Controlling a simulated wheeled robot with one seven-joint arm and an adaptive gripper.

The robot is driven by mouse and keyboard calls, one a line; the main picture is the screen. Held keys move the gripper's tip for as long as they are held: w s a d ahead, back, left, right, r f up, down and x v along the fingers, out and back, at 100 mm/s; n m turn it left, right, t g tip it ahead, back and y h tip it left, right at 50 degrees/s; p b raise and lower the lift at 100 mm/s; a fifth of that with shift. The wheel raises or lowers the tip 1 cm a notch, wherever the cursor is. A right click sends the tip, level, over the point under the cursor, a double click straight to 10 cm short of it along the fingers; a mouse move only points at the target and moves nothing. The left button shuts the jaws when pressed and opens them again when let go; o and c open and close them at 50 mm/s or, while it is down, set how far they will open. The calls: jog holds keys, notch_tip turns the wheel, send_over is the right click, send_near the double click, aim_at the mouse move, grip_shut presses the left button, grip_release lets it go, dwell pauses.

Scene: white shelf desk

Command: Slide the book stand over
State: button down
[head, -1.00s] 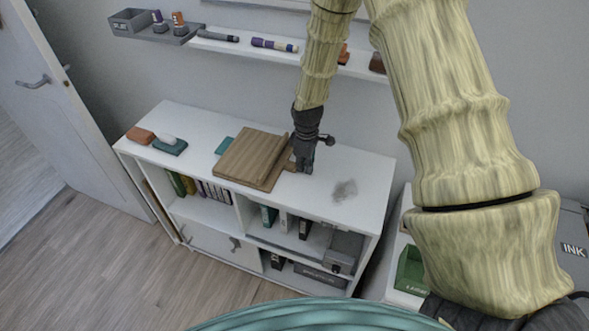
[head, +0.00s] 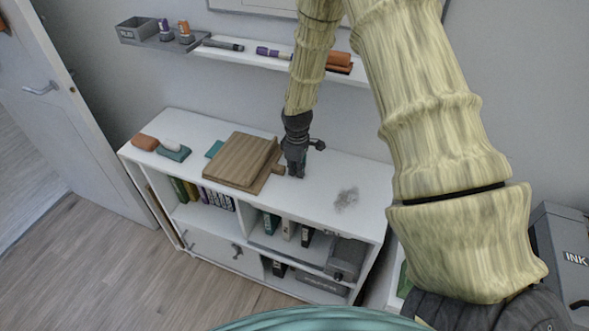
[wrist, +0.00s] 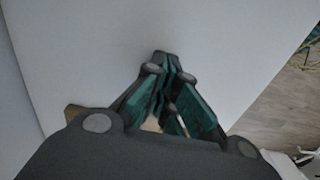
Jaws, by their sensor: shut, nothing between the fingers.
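The wooden book stand (head: 236,158) lies on the white desk top (head: 318,205), left of the middle, with a raised ledge along its right side. My gripper (head: 297,176) is shut and empty, pointing down just to the right of the stand's small wooden tab (head: 278,169). I cannot tell whether it touches the tab. In the wrist view my closed fingers (wrist: 165,62) are over bare white top, and a bit of brown wood (wrist: 73,112) shows at the left, mostly hidden by the gripper body.
A grey smudge (head: 346,199) marks the top to the right. A teal piece (head: 214,149) shows behind the stand's left side. An orange block (head: 145,142) and a teal eraser-like item (head: 173,152) lie at the far left. A wall shelf (head: 300,64) runs above.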

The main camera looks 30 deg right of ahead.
aim_at(305, 179)
jog(key=shift+s+d+r+p, duration=0.15)
jog(key=shift+s+d+p, duration=0.2)
jog(key=shift+s+d, duration=0.75)
notch_tip(305, 179, up, 10)
jog(key=b, duration=0.3)
jog(key=shift+a, duration=0.3)
